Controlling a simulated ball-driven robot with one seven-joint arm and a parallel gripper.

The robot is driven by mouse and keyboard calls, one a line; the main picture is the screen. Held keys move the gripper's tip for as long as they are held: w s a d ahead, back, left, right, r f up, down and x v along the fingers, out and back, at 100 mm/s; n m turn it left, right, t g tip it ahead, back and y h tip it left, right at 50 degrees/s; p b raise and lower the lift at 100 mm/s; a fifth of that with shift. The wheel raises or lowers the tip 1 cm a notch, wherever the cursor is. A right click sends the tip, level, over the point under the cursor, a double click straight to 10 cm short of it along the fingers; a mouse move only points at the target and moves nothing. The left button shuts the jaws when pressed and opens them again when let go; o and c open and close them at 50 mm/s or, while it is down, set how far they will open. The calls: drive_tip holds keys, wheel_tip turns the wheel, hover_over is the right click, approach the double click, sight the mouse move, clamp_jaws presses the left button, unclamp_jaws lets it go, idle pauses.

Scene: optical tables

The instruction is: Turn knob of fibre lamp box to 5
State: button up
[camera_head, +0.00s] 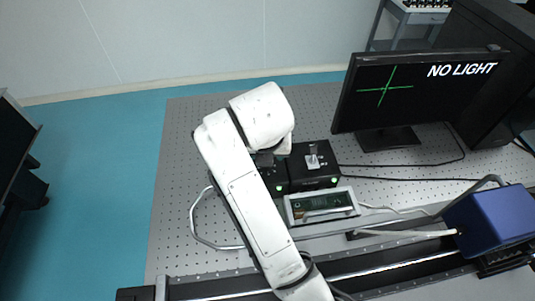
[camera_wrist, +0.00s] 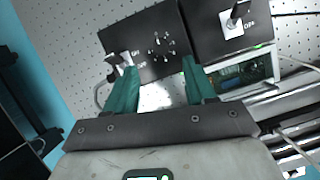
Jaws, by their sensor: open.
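In the wrist view, a black box (camera_wrist: 145,27) lies just beyond my fingertips. Its face has a cluster of small pale marks (camera_wrist: 163,45), like a dial, in line with the gap between my fingers; the knob itself is not clear. A switch plate (camera_wrist: 120,58) with a small lever is left of it, near the left fingertip. My gripper (camera_wrist: 158,65) has two teal fingers, apart, with nothing between them. Whether they touch the box cannot be told. In the head view, my white arm covers most of this box (camera_head: 275,180) and hides the gripper.
A second black box (camera_head: 314,165) with a lever switch stands beside it, right. A small display unit (camera_head: 321,205) is in front. A monitor (camera_head: 420,90) reads "NO LIGHT". A blue box (camera_head: 490,220) with a handle stands right, near a rail. Cables cross the perforated table (camera_head: 185,150).

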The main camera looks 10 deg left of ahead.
drive_tip(key=p+x, duration=0.1)
drive_tip(key=x, duration=0.7)
drive_tip(key=shift+f, duration=0.1)
drive_tip(key=shift+c, duration=0.4)
clamp_jaws()
